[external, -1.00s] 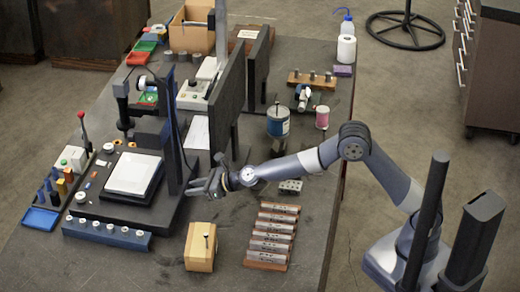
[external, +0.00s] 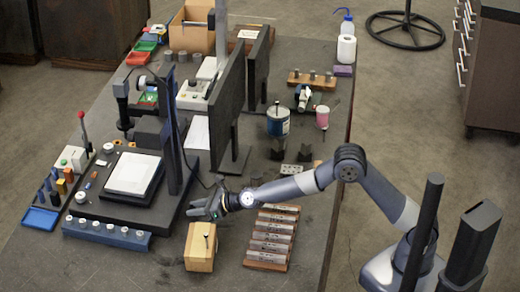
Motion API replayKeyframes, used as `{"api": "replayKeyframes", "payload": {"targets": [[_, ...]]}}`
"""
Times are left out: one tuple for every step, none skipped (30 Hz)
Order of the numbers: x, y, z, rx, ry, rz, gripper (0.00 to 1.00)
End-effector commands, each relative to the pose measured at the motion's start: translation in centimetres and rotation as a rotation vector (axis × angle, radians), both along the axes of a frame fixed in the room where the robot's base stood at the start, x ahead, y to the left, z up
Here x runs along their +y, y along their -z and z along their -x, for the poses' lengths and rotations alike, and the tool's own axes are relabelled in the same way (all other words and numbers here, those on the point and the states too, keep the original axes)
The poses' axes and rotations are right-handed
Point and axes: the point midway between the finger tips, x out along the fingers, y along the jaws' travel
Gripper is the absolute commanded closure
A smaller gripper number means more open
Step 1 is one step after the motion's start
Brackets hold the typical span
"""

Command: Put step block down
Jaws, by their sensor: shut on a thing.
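My gripper (external: 204,208) is at the end of the arm, just right of the black fixture base and just behind the wooden block. Its fingers point left and it is shut on the step block. The held block is small and dark and mostly hidden by the fingers, so its shape and its gap to the table cannot be told. Small dark blocks (external: 305,153) stand on the table behind my arm. A drilled metal block (external: 290,169) lies close behind the arm.
The wooden block (external: 200,250) with an upright pin is in front of my gripper. A rack of metal bars (external: 270,240) lies to its right. The fixture with a white plate (external: 132,174) and a blue strip of knobs (external: 105,234) are left. Bare table (external: 335,200) shows at right.

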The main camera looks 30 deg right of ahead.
Motion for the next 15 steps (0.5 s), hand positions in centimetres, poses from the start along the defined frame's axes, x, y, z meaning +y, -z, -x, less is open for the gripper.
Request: {"api": "replayKeyframes", "payload": {"targets": [[0.0,0.98,0.0,-0.001,0.0,0.0,0.95],[0.0,1.15,-0.01,-0.001,0.0,0.0,0.95],[0.0,1.31,0.0,0.0,0.0,-0.001,0.95],[0.01,1.37,-0.01,-0.001,0.0,-0.001,0.95],[0.01,1.39,-0.01,-0.002,0.0,-0.001,0.95],[0.01,1.37,-0.01,-0.002,0.0,-0.001,0.95],[0.01,1.34,-0.01,-0.002,0.0,-0.001,0.95],[0.01,1.3,-0.01,-0.001,0.0,-0.001,0.95],[0.01,1.27,-0.01,-0.001,0.0,-0.001,0.95],[0.0,1.27,-0.02,-0.001,0.0,-0.001,0.95],[0.0,1.26,-0.02,-0.001,0.0,-0.001,0.95],[0.01,1.27,-0.01,-0.001,0.0,-0.001,0.95],[0.01,1.32,-0.01,-0.001,0.0,-0.001,0.95],[0.01,1.39,-0.01,-0.001,0.0,-0.001,0.95],[0.0,1.55,-0.02,-0.001,0.0,-0.001,0.95]]}}
